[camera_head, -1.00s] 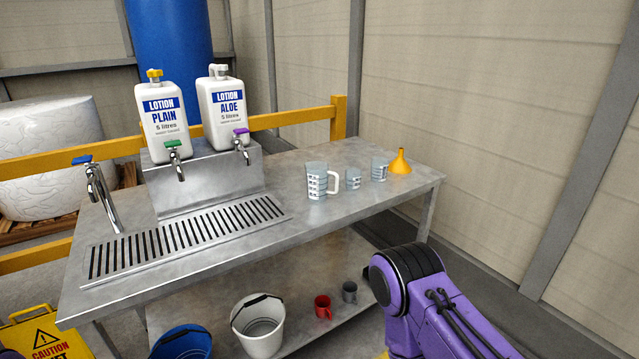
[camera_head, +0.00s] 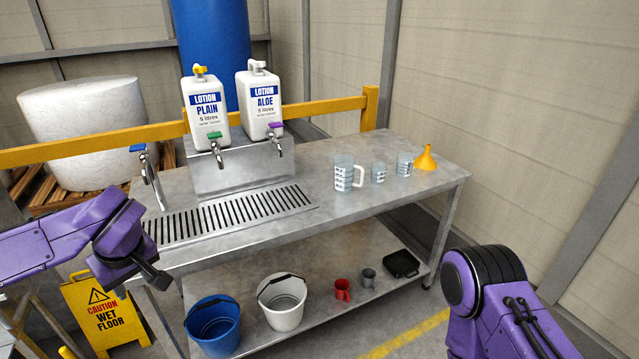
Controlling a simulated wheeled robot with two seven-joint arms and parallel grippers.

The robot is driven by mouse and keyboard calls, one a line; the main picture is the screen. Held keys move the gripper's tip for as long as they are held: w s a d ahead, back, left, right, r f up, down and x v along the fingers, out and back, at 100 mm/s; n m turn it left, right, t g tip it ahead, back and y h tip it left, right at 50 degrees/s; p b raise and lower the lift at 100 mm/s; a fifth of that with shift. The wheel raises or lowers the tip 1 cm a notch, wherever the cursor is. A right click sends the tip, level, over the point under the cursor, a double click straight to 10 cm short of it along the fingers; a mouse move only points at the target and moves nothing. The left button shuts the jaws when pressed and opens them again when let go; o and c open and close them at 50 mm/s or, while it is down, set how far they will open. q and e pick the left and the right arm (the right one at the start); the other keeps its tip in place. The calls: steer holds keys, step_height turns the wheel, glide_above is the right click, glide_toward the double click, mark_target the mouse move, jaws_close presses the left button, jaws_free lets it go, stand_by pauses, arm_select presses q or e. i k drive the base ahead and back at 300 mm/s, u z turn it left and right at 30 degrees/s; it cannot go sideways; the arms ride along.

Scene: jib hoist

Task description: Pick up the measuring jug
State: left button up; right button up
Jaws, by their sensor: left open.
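The measuring jug (camera_head: 343,175) is clear with dark markings and a white handle on its right side. It stands upright on the metal bench (camera_head: 330,222), right of the drip grate. My left gripper (camera_head: 152,277) is open and empty at the bench's front left corner, well to the left of the jug and apart from it. My right arm shows at the lower right, but its gripper is out of the picture.
Lotion containers (camera_head: 206,108) (camera_head: 259,103) with taps stand behind the grate (camera_head: 230,213). Buckets (camera_head: 213,322) (camera_head: 283,303) and mugs (camera_head: 342,290) (camera_head: 368,278) sit on the lower shelf. A caution sign (camera_head: 103,312) stands front left.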

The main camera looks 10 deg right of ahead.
mark_target(345, 166)
steer(key=z, duration=0.9)
steer(key=k, duration=1.15)
steer(key=z, duration=0.95)
steer(key=i, duration=3.35)
steer(key=u, duration=1.2)
steer(key=i, duration=1.05)
steer(key=u, duration=1.1)
steer(key=i, duration=0.6)
steer(key=u, duration=0.35)
